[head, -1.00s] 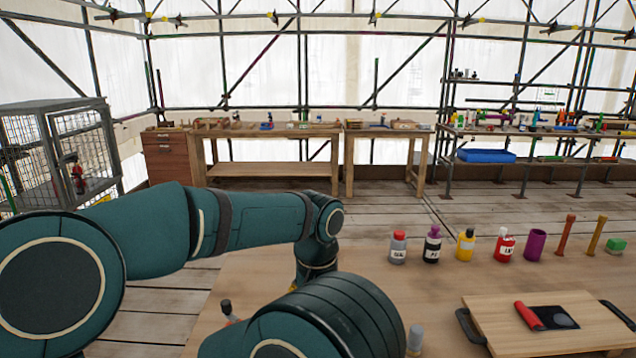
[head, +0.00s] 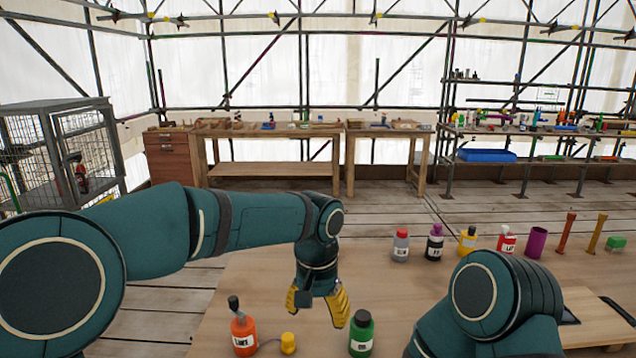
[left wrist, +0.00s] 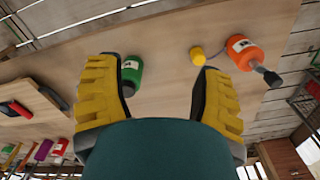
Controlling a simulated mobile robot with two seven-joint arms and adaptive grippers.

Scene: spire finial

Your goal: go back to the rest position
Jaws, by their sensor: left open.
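My left gripper (head: 316,304) is open and empty above the near part of the wooden table (head: 262,268), fingers pointing down. Its two yellow ridged fingers also show in the left wrist view (left wrist: 160,72), with bare tabletop between them. An orange bottle with a dark nozzle (head: 243,336) stands to the gripper's left, with a small yellow cap (head: 288,343) beside it. A green bottle with a dark top (head: 361,335) stands to the gripper's right. The gripper touches none of these. My right arm fills the lower right of the head view; its gripper is out of view.
My right arm partly hides a wooden board (head: 598,318). Open floor lies beyond the table.

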